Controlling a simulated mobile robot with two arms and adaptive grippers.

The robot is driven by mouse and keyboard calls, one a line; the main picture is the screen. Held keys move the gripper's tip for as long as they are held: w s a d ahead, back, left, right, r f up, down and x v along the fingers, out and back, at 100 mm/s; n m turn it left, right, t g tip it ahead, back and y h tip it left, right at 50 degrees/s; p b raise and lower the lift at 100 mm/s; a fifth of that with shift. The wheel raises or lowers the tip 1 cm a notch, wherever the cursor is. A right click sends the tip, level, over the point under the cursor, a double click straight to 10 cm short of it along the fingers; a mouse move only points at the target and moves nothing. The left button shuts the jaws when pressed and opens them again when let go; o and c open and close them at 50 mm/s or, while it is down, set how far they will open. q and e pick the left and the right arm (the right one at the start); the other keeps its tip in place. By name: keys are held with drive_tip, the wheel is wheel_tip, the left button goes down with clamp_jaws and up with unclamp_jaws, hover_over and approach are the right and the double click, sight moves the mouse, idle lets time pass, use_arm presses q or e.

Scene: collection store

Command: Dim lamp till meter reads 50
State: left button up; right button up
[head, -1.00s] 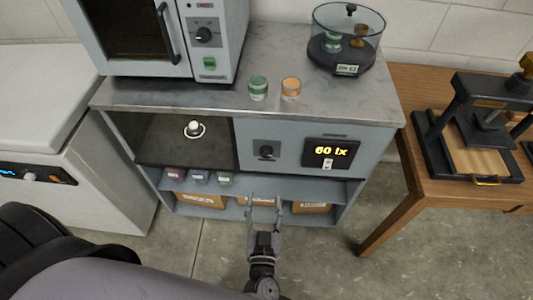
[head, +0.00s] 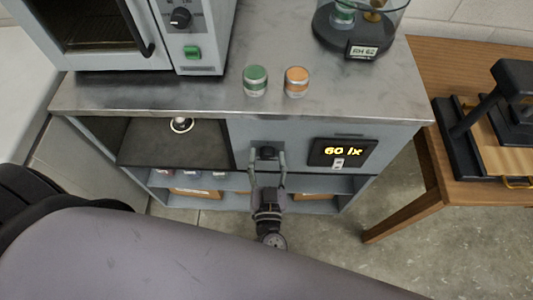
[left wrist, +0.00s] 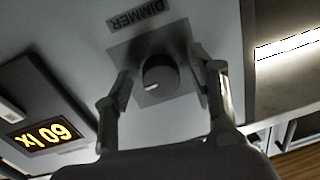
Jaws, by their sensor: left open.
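The dimmer knob (head: 267,152) is a round black knob on a dark square plate on the grey cabinet front. It also shows in the left wrist view (left wrist: 160,73), upside down, under a "DIMMER" label (left wrist: 140,14). The meter (head: 342,152) to its right reads 60 lx in yellow; the wrist view shows this display (left wrist: 42,136) too. My left gripper (head: 267,160) is open, with a finger on each side of the knob. In the wrist view, gaps show between the fingers (left wrist: 162,85) and the knob. The lamp (head: 181,124) is a small round light in the open bay on the left. My right gripper is not in view.
Green-lidded (head: 255,80) and orange-lidded (head: 297,81) jars stand on the cabinet top (head: 220,98). An oven (head: 190,45) stands at left and a glass chamber (head: 352,35) at right. A wooden table (head: 455,190) with a press stands beside the cabinet.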

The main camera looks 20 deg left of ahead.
use_arm(q)
drive_tip(key=shift+c, duration=0.7)
drive_tip(key=c, duration=1)
drive_tip(key=shift+r+n+p, duration=0.15)
drive_tip(key=shift+n+p, duration=0.45)
drive_tip(key=shift+d+n, duration=0.1)
drive_tip(key=shift+n, duration=0.4)
drive_tip(key=o, duration=1.1)
drive_tip(key=shift+o, duration=0.2)
